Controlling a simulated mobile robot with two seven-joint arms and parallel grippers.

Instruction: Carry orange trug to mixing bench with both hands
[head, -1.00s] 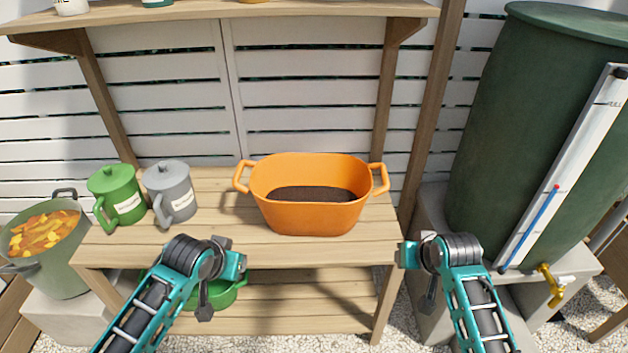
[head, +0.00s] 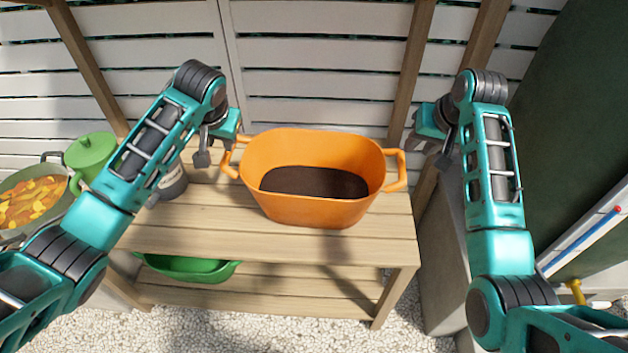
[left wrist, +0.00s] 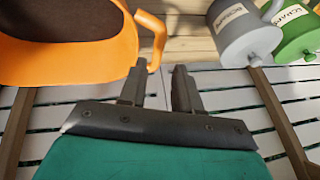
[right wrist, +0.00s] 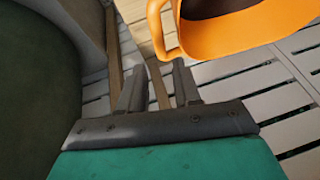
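The orange trug (head: 310,212) stands upright on the slatted wooden bench (head: 215,225), with dark soil (head: 314,182) inside and a loop handle at each end. My left gripper (head: 205,155) is beside the trug's left handle (head: 231,158). In the left wrist view the fingers (left wrist: 160,80) are open and empty, with the handle (left wrist: 157,38) just beyond the tips. My right gripper (head: 418,146) is near the right handle (head: 398,170). In the right wrist view its fingers (right wrist: 154,75) are open and empty, close to the handle (right wrist: 157,30).
A grey lidded can (left wrist: 245,30) and a green one (head: 92,155) stand left of the trug, partly behind my left arm. A pot of orange pieces (head: 35,205) is far left. A green tub (head: 188,268) sits on the lower shelf. A dark green barrel (head: 545,130) stands right.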

